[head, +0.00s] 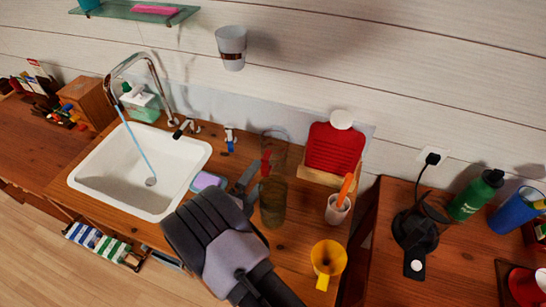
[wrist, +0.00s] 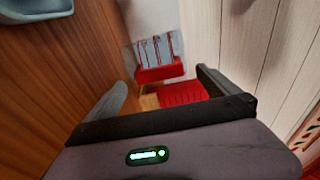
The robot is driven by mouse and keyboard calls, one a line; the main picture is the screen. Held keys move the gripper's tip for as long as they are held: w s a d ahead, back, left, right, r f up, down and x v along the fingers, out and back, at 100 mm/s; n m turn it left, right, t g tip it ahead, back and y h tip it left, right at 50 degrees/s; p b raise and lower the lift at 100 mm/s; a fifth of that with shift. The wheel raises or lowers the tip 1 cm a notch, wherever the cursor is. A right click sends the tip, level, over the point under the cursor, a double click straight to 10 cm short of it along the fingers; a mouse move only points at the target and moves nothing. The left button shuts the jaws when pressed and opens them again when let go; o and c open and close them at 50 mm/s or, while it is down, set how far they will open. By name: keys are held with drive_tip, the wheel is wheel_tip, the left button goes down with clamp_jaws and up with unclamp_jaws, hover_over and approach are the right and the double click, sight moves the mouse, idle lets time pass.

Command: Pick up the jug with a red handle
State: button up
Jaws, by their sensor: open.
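A clear jug (head: 276,143) with a red handle (head: 266,163) stands on the wooden counter near the back wall, right of the sink. A brownish see-through glass (head: 272,205) stands in front of it and partly overlaps it. My gripper (head: 250,186) is open, low over the counter, just left of the brownish glass and short of the jug in the head view. Whether it touches either is unclear. In the wrist view my gripper (wrist: 165,92) has its fingers spread apart. I cannot clearly make out the jug between them.
A red ribbed rack (head: 335,148), a cup with an orange utensil (head: 338,209) and a yellow mug (head: 327,259) stand to the right. A sponge (head: 208,181) and the white sink (head: 140,170) lie to the left. A cup (head: 231,47) hangs on the wall.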

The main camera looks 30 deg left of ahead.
sight(263, 169)
drive_tip(key=w+b, duration=0.1)
drive_tip(key=w, duration=0.5)
drive_tip(key=shift+d+f+b, duration=0.1)
drive_tip(key=shift+f+b, duration=0.05)
drive_tip(key=shift+b, duration=0.2)
drive_tip(key=c, duration=1.8)
